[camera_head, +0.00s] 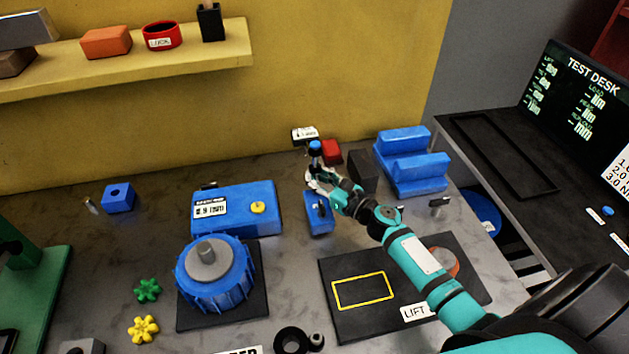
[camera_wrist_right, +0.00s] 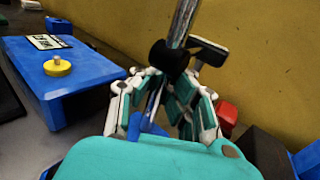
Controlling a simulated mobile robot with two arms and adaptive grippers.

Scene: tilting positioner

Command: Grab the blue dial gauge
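The blue dial gauge has a blue base (camera_head: 319,222) standing on the grey bench in the head view, with a blue top (camera_head: 315,147) above it. My right gripper (camera_head: 318,181) is at its upright part, between base and top. In the right wrist view, a metal post with a black clamp (camera_wrist_right: 168,57) rises between the fingers of my right gripper (camera_wrist_right: 165,88). The fingers lie on both sides of it; whether they press on it is unclear. Part of the blue base (camera_wrist_right: 148,128) shows below them. My left gripper is not in view.
A blue box with a yellow knob (camera_head: 265,222) stands to the left. A red block (camera_head: 331,151), a black block (camera_head: 363,171) and a blue V-shaped block (camera_head: 415,176) stand behind and right. A black mat (camera_head: 345,318) lies in front.

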